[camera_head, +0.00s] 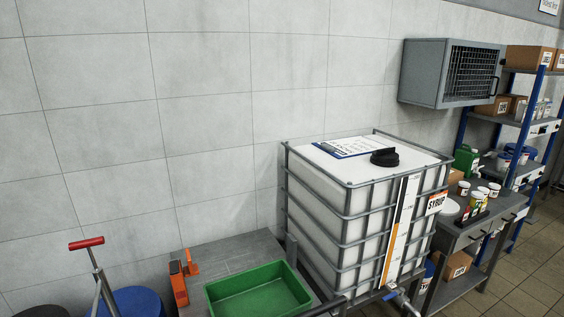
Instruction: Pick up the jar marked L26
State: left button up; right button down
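Several small white jars stand on a grey side bench (455,237) at the right, among them a jar with a dark lid (464,188) and another nearer the front (477,200). Their labels are too small to read, so I cannot tell which one, if any, is marked L26. Neither of my grippers is in view.
A large caged white tank marked SYRUP (345,205) stands left of the bench. A green tray (258,292) and an orange tool (179,284) are at the bottom. A blue-posted shelf (524,125) with boxes stands at the far right. Open tiled floor (530,285) lies at the lower right.

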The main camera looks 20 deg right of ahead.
aim_at(495, 188)
jog(key=z, duration=2.25)
jog(key=i+l+z, duration=0.35)
jog(key=i+l, duration=0.2)
jog(key=i+l+z, duration=0.15)
jog(key=i+l, duration=0.15)
jog(key=i, duration=0.2)
jog(key=i+l+z, duration=0.15)
jog(key=i, duration=0.35)
jog(key=i+l+z, duration=0.15)
jog(key=i, duration=0.4)
jog(key=i+u, duration=0.15)
jog(key=i, duration=0.35)
jog(key=i+u, duration=0.1)
jog(key=i, duration=0.35)
jog(key=i+l+u, duration=0.15)
jog(key=i, duration=0.35)
jog(key=i+l+u, duration=0.15)
jog(key=i, duration=0.35)
jog(key=i+l+u, duration=0.15)
jog(key=i, duration=0.3)
jog(key=i+j+u, duration=0.15)
jog(key=i+u, duration=0.65)
jog(key=u, duration=0.15)
jog(key=i+l+u, duration=0.1)
jog(key=i+u, duration=0.35)
jog(key=i+l+u, duration=0.25)
jog(key=u, duration=0.2)
jog(key=i+u, duration=0.25)
jog(key=i+l+u, duration=0.25)
jog(key=i+j, duration=0.05)
